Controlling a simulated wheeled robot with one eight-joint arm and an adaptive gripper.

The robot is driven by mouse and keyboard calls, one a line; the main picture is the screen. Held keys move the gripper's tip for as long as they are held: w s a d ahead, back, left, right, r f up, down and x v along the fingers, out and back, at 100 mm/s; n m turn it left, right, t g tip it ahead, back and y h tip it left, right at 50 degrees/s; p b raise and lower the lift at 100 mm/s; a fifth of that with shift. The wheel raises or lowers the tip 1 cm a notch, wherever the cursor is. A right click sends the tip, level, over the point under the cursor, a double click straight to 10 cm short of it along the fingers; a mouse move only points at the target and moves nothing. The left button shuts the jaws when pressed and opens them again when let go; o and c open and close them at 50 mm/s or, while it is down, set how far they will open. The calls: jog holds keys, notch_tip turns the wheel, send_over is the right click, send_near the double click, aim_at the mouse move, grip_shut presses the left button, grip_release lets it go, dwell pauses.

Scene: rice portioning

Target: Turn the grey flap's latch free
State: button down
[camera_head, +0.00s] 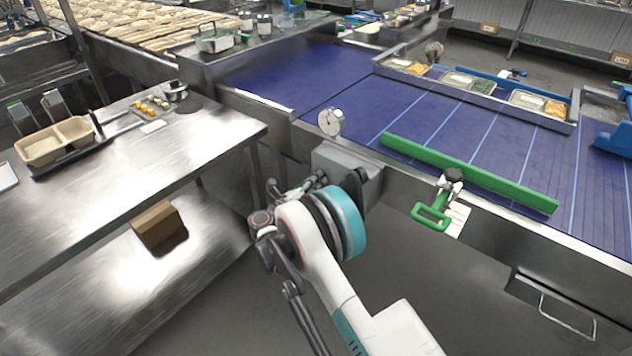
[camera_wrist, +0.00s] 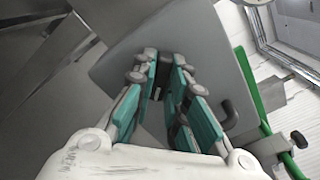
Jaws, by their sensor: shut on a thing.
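The grey flap (camera_head: 330,160) is a grey box-like cover on the front side of the blue conveyor, partly hidden by my arm. In the wrist view the flap (camera_wrist: 200,50) is a broad, flat grey face, tilted in the picture. My gripper (camera_wrist: 165,78) reaches to this face, its teal-padded fingers close together on the latch (camera_wrist: 157,94). Only a small dark part of the latch shows between the fingers, so its angle cannot be told. In the head view my gripper (camera_head: 316,181) is mostly behind my wrist.
A dark hooked handle (camera_wrist: 231,118) sits beside the fingers. A round dial gauge (camera_head: 331,121) stands above the flap. A green-handled clamp (camera_head: 432,217) and a green rail (camera_head: 465,172) are to the right. A steel table (camera_head: 200,150) stands left, with floor between.

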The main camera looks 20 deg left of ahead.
jog(key=shift+n, duration=0.6)
jog(key=n, duration=0.3)
jog(key=n, duration=0.3)
dwell(0.3)
jog(key=c, duration=0.6)
grip_release()
jog(key=shift+o, duration=0.2)
